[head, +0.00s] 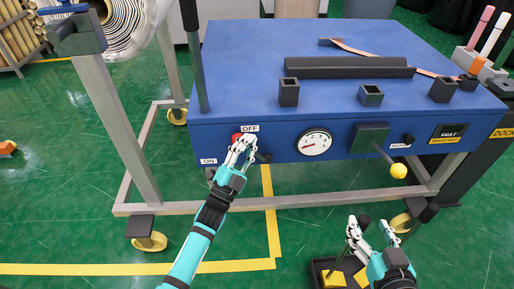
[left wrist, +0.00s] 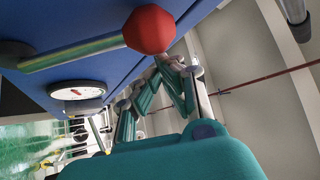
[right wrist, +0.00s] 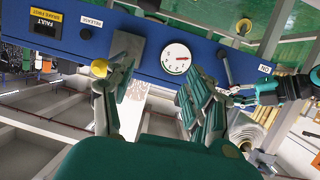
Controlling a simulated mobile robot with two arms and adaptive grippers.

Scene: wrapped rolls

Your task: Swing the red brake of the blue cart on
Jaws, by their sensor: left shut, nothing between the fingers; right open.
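The blue cart (head: 240,75) stands ahead, its front panel facing me. The brake's red knob (head: 236,137) shows beside the OFF label (head: 249,128), partly hidden behind my left gripper (head: 240,150). The ON label (head: 208,161) is lower and to the left. In the left wrist view the red knob (left wrist: 150,29) sits at the end of a metal lever (left wrist: 80,52), with my left gripper (left wrist: 178,68) shut, empty and close beside it. Whether they touch I cannot tell. My right gripper (head: 370,232) is open and empty, low in front of the cart's right side.
A round gauge (head: 315,142) and a yellow-knobbed lever (head: 398,171) are on the same panel. A dark open box (head: 322,268) with yellow pieces lies below by my right gripper. A metal frame with a wrapped roll (head: 125,25) stands at the left.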

